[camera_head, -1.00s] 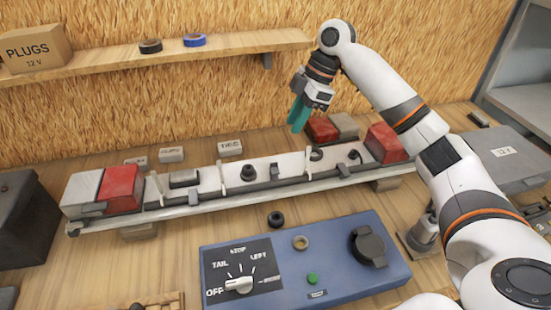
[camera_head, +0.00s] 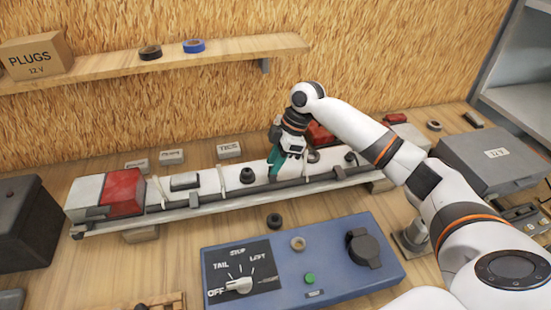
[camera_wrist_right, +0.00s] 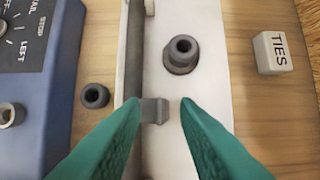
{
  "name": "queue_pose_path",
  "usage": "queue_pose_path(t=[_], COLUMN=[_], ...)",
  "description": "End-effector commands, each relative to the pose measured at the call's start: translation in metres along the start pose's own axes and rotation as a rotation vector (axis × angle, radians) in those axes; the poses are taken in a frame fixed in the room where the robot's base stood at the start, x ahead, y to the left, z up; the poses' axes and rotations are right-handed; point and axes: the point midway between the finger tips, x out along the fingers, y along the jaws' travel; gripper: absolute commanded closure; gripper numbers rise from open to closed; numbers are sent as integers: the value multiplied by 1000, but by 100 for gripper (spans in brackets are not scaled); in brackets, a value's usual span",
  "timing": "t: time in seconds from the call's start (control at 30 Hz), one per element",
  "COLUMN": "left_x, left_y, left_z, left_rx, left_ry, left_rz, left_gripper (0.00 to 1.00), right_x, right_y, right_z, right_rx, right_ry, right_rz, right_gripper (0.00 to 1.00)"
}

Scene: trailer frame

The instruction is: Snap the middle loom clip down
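The trailer light bar (camera_head: 208,184) is a long white board with a dark loom (camera_head: 225,197) along its front edge. My right gripper (camera_head: 278,172) is down at the middle of the bar, its teal fingers hiding the middle clip in the head view. In the right wrist view, the grey middle loom clip (camera_wrist_right: 155,111) sits beside the dark loom (camera_wrist_right: 134,60), between and just beyond the two fingertips. My right gripper (camera_wrist_right: 161,102) is open there, with a gap around the clip. Whether the clip is latched is not clear. My left gripper is not in view.
A black grommet (camera_head: 247,176) stands on the bar left of the gripper. Another grommet (camera_head: 274,221) lies on the bench before it. A blue switch box (camera_head: 300,257) stands in front. Red-and-white lamp (camera_head: 122,192) is at the left end. A TIES block (camera_head: 229,149) lies behind.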

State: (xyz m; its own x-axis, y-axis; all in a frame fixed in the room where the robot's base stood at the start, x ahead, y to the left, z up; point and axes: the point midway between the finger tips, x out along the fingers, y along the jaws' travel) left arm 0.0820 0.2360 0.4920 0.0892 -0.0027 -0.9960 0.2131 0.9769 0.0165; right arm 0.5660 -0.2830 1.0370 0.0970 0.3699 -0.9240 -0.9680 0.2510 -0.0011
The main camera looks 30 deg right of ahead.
Motion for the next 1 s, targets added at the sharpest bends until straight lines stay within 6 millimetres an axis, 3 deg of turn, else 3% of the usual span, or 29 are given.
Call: queue_pose_path(t=[0.1,0.3,1.0], left_x=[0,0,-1], left_y=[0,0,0], left_z=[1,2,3], left_rx=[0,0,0], left_ry=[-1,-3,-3], left_rz=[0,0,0], left_gripper=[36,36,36], right_x=[0,0,-1], right_y=[0,0,5], right_z=[0,0,0], right_rx=[0,0,-22], right_ry=[0,0,0], right_rz=[0,1,-48], right_gripper=[72,100,100])
